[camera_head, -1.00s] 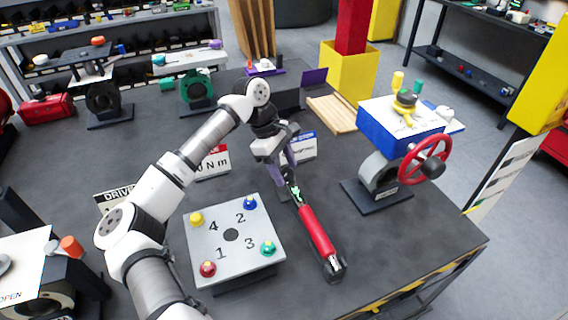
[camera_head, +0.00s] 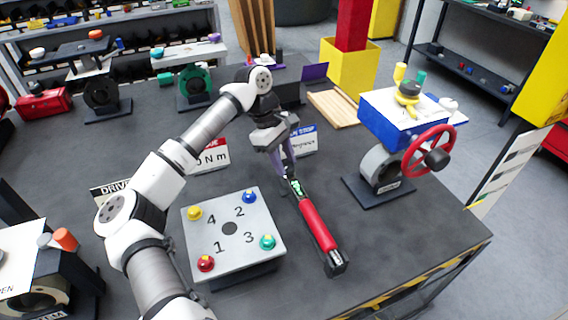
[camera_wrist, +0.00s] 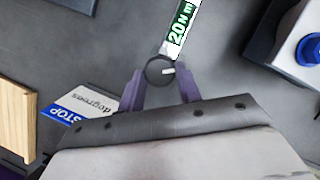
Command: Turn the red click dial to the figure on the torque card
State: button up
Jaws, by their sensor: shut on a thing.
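A torque wrench with a red handle (camera_head: 319,226) lies on the dark bench, its black end towards the front. My gripper (camera_head: 286,177) reaches down at its far end. A green readout (camera_wrist: 180,28) beside the dial shows 20 N m. The torque card (camera_head: 211,157), white with a red header, stands behind my arm. It reads "0 N m", with its left part hidden by my arm.
A grey plate (camera_head: 228,255) with numbers and four coloured knobs stands left of the wrench. A blue STOP card (camera_head: 304,143) stands behind my gripper. A valve with a red handwheel (camera_head: 430,150) stands at the right. The bench's front right is clear.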

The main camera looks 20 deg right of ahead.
jog(key=m+b, duration=0.1)
jog(key=m+y+b, duration=0.1)
jog(key=b, duration=0.1)
jog(key=shift+d+f+m, duration=0.15)
jog(key=shift+f+m, duration=0.1)
jog(key=shift+m, duration=0.05)
jog(key=m, duration=0.1)
jog(key=m+y+b, duration=0.1)
jog(key=m, duration=0.1)
jog(key=shift+w+d+r+m+g+b, duration=0.1)
jog(key=shift+r+m+g+b, duration=0.2)
jog(key=shift+g+b, duration=0.1)
jog(key=m, duration=0.1)
jog(key=m+y, duration=0.1)
jog(key=m, duration=0.1)
jog(key=shift+d+r+y+p, duration=0.1)
jog(key=shift+d+y+p, duration=0.05)
jog(key=shift+y+p, duration=0.2)
jog(key=shift+d+m+y+p, duration=0.1)
jog(key=shift+m+y+p, duration=0.45)
jog(key=shift+m, duration=1.15)
jog(key=o, duration=1)
